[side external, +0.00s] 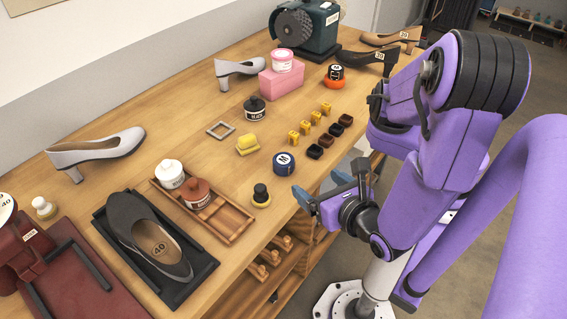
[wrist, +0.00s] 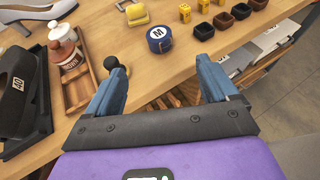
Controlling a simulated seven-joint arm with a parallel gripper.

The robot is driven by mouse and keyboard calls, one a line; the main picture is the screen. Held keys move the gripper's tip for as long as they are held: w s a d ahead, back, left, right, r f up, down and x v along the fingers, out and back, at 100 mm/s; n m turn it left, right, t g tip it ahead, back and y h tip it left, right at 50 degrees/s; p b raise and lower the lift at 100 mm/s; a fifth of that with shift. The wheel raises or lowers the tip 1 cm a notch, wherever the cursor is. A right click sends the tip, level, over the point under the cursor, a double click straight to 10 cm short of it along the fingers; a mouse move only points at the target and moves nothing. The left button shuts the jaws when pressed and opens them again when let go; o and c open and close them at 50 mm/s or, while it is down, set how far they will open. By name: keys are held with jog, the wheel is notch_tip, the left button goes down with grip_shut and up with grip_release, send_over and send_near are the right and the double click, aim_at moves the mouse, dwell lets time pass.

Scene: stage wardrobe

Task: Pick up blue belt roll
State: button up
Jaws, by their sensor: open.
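The blue belt roll (side external: 284,163) is a short round roll with a white "M" label on top. It sits on the wooden table near its front edge, and it also shows in the wrist view (wrist: 159,39) at the upper middle. My gripper (side external: 318,188) is open and empty, just off the table's front edge on the near side of the roll. In the wrist view its two blue fingers (wrist: 158,62) are spread wide, with the roll beyond the gap between their tips. The fingers appear apart from the roll.
A small black-topped round applicator (side external: 261,195) stands left of the roll. Small dark boxes (side external: 315,152) and yellow blocks (side external: 293,136) lie to its right. A yellow sponge (side external: 248,145) is behind. A wooden tray (side external: 232,227) with bottles and a dark shoe (side external: 150,240) are farther left.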

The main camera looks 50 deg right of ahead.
aim_at(284, 160)
jog(key=x, duration=1.7)
jog(key=shift+w+a, duration=0.1)
jog(key=shift+w, duration=0.15)
jog(key=c, duration=1.1)
